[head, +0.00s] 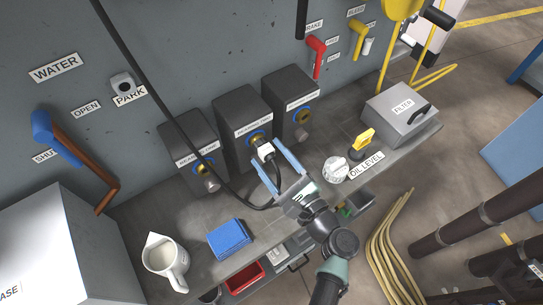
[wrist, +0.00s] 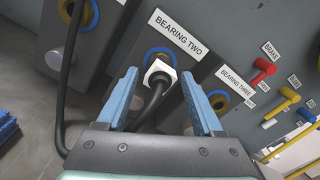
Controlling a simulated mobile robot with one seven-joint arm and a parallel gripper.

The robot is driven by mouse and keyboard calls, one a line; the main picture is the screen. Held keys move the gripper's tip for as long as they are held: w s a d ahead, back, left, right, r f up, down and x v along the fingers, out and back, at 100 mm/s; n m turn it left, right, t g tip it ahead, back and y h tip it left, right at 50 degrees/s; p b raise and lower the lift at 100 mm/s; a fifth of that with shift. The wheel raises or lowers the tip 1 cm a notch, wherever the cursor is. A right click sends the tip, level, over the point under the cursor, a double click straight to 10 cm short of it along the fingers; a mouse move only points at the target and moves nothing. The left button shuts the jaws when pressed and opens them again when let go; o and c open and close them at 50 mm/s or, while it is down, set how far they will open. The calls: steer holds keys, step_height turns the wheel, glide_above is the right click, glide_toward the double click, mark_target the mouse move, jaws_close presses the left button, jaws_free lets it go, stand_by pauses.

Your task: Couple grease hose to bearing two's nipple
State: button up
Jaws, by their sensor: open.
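The bearing two block (head: 232,112) is the middle one of three dark blocks against the grey wall. A blue ring (wrist: 150,53) surrounds the nipple spot on its face. The white end of the grease hose (wrist: 160,73) is in front of that ring and covers the nipple. It seems to be on the nipple, but how fully it is seated cannot be told. The black hose (wrist: 152,100) hangs down from this end. My gripper (wrist: 158,80) is open, with one blue finger on either side of the hose end; no clear grip shows. It also shows in the head view (head: 266,154).
Bearing one (head: 180,130) and bearing three (head: 284,88) flank bearing two. The hose passes in front of bearing one. A white jug (head: 164,258), blue block (head: 229,240), white knob (head: 336,169), yellow handle (head: 364,139) and filter box (head: 400,112) stand on the bench.

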steer(key=b+v, duration=0.1)
steer(key=v, duration=1.2)
stand_by(0.5)
